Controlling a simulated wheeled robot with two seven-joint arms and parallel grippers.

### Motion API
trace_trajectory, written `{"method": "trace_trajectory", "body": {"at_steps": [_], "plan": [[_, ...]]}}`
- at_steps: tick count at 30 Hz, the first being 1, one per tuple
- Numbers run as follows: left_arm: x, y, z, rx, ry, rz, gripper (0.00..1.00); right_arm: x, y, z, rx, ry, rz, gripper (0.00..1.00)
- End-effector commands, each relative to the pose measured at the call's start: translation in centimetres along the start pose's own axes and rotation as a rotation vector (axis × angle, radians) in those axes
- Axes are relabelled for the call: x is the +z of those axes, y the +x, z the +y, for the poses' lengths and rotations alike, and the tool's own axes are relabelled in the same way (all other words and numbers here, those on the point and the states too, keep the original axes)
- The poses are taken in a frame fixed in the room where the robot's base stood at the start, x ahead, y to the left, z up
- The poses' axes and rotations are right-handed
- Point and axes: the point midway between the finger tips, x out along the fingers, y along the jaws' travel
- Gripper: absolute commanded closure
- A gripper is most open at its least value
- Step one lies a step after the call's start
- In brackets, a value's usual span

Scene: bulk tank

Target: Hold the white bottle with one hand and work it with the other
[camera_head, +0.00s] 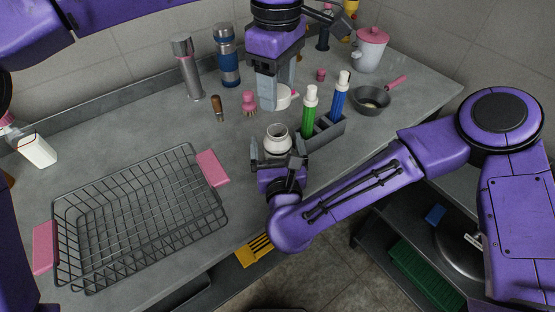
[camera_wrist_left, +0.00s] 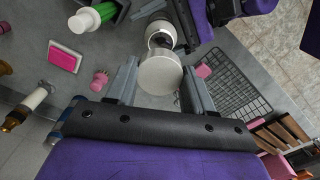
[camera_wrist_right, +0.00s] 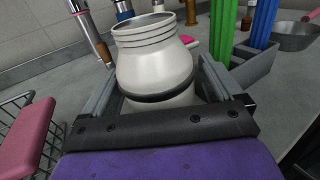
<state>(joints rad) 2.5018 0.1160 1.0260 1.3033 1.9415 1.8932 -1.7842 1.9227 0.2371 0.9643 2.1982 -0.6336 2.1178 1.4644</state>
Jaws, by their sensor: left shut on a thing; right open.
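The white bottle (camera_head: 277,139) stands upright on the counter with its threaded mouth open. In the right wrist view, the bottle (camera_wrist_right: 153,65) sits between the fingers of my right gripper (camera_head: 278,156), which is open around its lower body. I cannot tell whether a finger touches it. My left gripper (camera_head: 279,97) points down behind the bottle, shut on a round white lid (camera_head: 284,98). In the left wrist view, the lid (camera_wrist_left: 159,75) shows between the fingertips and partly covers the bottle (camera_wrist_left: 160,30). The lid is apart from the bottle.
A grey caddy (camera_head: 325,133) with a green bottle (camera_head: 308,112) and a blue bottle (camera_head: 338,97) stands close right of the white bottle. A wire basket (camera_head: 140,215) fills the left front. A pink brush (camera_head: 249,104) and a pan (camera_head: 371,101) stand nearby.

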Motion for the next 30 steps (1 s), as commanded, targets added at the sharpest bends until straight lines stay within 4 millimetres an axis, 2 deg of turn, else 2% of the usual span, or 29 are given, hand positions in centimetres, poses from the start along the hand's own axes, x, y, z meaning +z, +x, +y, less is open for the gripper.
{"method": "trace_trajectory", "body": {"at_steps": [10,11,12,18,21,30], "plan": [[0.0,0.0,0.0,0.0,0.0,0.0,0.76,0.0,0.6,0.0,0.0,0.0,0.001,0.07],[0.0,0.0,0.0,0.0,0.0,0.0,0.76,0.0,0.6,0.0,0.0,0.0,0.001,0.1],[0.0,0.0,0.0,0.0,0.0,0.0,0.76,0.0,0.6,0.0,0.0,0.0,0.001,0.23],[0.0,0.0,0.0,0.0,0.0,0.0,0.76,0.0,0.6,0.0,0.0,0.0,0.001,0.88],[0.0,0.5,0.0,-0.002,0.001,-0.001,0.76,0.0,0.5,0.0,0.0,0.0,0.001,0.88],[0.2,4.7,-0.1,-0.002,0.0,-0.002,0.76,0.0,0.5,0.0,0.0,0.0,0.001,0.88]]}}
